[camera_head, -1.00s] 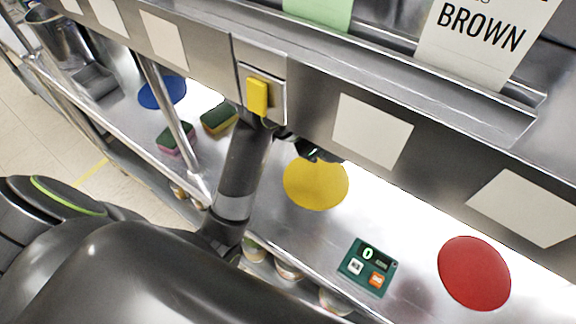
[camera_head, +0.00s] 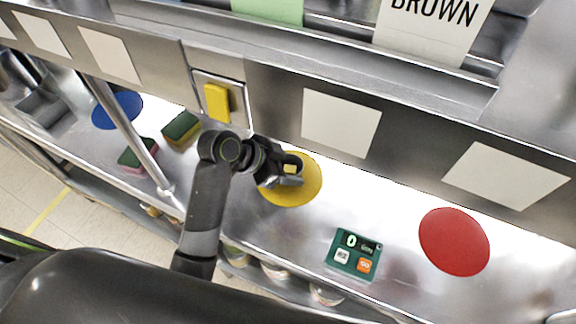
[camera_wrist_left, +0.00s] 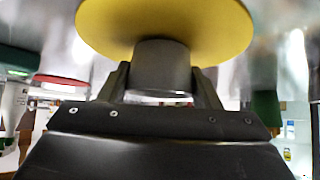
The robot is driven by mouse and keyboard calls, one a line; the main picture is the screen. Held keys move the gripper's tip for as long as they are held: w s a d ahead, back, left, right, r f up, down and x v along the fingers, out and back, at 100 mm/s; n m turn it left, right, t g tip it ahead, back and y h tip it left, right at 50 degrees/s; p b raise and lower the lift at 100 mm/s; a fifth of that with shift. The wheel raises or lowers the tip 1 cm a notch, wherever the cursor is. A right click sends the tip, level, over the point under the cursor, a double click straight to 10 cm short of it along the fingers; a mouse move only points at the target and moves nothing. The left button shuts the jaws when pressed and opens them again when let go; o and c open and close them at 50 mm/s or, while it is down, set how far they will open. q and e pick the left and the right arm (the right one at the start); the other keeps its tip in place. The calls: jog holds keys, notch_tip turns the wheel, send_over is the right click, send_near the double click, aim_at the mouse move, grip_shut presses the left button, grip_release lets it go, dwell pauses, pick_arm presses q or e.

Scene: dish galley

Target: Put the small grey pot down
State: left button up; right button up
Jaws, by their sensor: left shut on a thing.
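The small grey pot (camera_wrist_left: 162,66) is between the two fingers of my left gripper (camera_wrist_left: 160,82) in the left wrist view. My left gripper (camera_head: 290,170) is shut on it. In the head view the gripper is over the yellow disc (camera_head: 305,194), and the pot (camera_head: 287,181) is mostly covered by the fingers. In the left wrist view the pot's end lies against or very close to the yellow disc (camera_wrist_left: 165,18); I cannot tell if they touch. My right gripper is not in view.
A red disc (camera_head: 454,242) and a green keypad (camera_head: 354,254) lie to the right on the steel counter. A blue disc (camera_head: 117,110) and two sponges (camera_head: 181,129) are at left, near a metal post (camera_head: 128,132). A shelf front with a yellow switch (camera_head: 217,102) overhangs the counter.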

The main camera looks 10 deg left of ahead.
pick_arm(q)
jog(key=shift+f, duration=0.2)
jog(key=o, duration=1)
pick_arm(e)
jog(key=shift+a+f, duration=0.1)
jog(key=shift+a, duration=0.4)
pick_arm(q)
jog(key=shift+r, duration=0.1)
jog(key=shift+r, duration=0.15)
jog(key=shift+s+a+r, duration=0.1)
jog(key=shift+a+r, duration=0.1)
jog(key=shift+a, duration=0.05)
jog(key=v, duration=1.1)
jog(key=shift+s+a+r, duration=0.1)
jog(key=shift+s, duration=0.05)
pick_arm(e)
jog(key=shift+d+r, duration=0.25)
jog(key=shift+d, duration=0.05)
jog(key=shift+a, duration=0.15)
